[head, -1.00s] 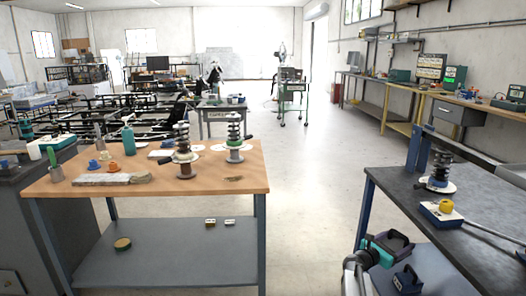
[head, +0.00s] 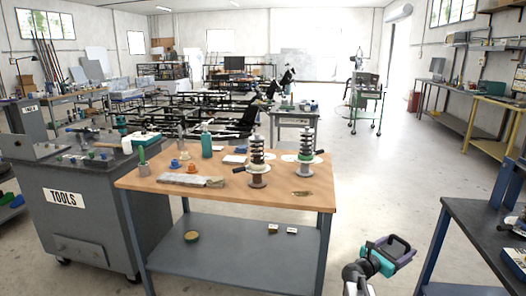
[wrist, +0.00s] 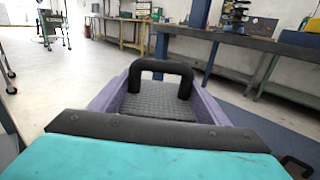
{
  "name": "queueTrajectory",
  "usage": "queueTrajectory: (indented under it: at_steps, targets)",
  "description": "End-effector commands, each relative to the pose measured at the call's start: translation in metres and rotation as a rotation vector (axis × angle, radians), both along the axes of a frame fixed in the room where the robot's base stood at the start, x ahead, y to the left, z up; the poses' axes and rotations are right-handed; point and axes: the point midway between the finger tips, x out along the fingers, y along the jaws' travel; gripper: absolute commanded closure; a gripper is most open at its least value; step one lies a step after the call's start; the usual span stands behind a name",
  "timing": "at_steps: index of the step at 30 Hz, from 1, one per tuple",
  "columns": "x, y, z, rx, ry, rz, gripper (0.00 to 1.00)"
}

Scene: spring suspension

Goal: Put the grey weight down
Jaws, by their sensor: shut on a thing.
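My gripper (head: 392,248), teal with purple fingers, is at the lower right of the head view, in the open space between the wooden table and the dark bench. In the wrist view its two purple fingers (wrist: 157,88) are closed on the sides of the grey weight (wrist: 158,104), a dark, textured block with a black arched handle (wrist: 160,66). The weight is held clear of the tables. In the head view the weight is mostly hidden by the gripper, and its underside cannot be seen.
A wooden table (head: 225,195) with two spring assemblies (head: 257,165) (head: 305,155) stands ahead. Its grey lower shelf (head: 230,258) has free room. A grey TOOLS cabinet (head: 75,215) is to the left. A dark bench (head: 475,230) is at the right edge. The floor between them is clear.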

Motion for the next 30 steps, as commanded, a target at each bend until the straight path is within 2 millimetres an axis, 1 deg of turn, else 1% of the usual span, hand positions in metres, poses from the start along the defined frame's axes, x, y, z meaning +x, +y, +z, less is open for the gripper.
queueTrajectory:
  at_steps: [1,13,21,30]
  targets:
    - [0.004,0.014,0.011,-0.004,-0.002,0.015,0.88]
    - [0.029,0.111,0.042,-0.001,-0.008,0.117,0.88]
    - [0.036,0.175,0.064,0.0,-0.011,0.181,0.88]
    - [0.035,0.243,0.088,0.001,-0.014,0.246,0.88]
